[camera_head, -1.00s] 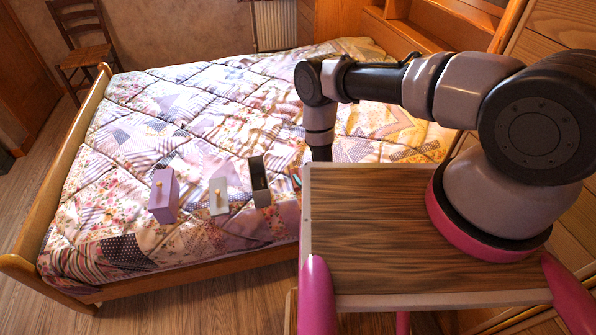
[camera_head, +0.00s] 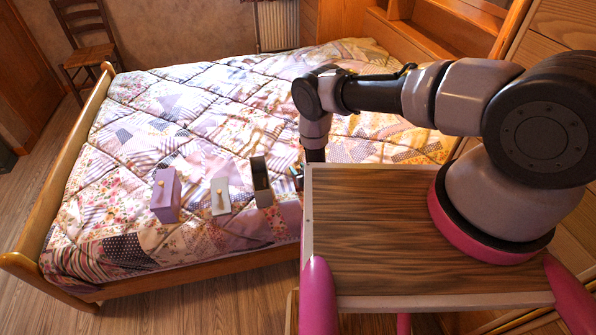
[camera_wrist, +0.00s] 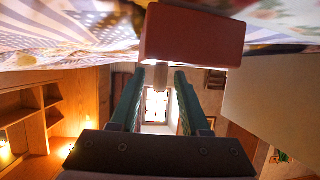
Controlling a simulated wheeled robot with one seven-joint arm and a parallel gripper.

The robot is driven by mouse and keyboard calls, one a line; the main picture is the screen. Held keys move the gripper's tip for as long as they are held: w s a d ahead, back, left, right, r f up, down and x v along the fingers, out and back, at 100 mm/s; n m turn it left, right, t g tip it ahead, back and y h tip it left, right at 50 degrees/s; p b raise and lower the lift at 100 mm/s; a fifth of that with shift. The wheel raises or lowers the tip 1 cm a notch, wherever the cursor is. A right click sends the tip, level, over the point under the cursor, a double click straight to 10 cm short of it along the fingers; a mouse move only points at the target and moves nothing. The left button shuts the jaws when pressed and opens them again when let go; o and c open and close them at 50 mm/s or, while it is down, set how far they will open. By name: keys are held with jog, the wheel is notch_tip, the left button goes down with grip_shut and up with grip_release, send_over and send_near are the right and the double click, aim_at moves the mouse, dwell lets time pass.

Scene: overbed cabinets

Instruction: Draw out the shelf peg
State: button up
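In the wrist view, a reddish-brown block (camera_wrist: 195,36) fills the top middle. A short pale peg (camera_wrist: 161,76) sticks out of it towards me. My gripper (camera_wrist: 160,80) is open, with its two green fingers on either side of the peg and a gap visible on both sides. In the head view, my gripper (camera_head: 298,176) is low over the bed, partly hidden by the wooden top. The block at the gripper cannot be made out there. Left of it on the bed stand a dark block (camera_head: 262,182), a pale grey block (camera_head: 220,196) with a wooden peg, and a purple block (camera_head: 164,194) with a small knob.
The quilted bed (camera_head: 160,120) has wide free room behind the blocks. A wooden top (camera_head: 390,220) hides part of the bed near my gripper. Wooden shelving (camera_head: 430,40) stands at the back right, and a chair (camera_head: 85,45) at the far left.

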grip_shut()
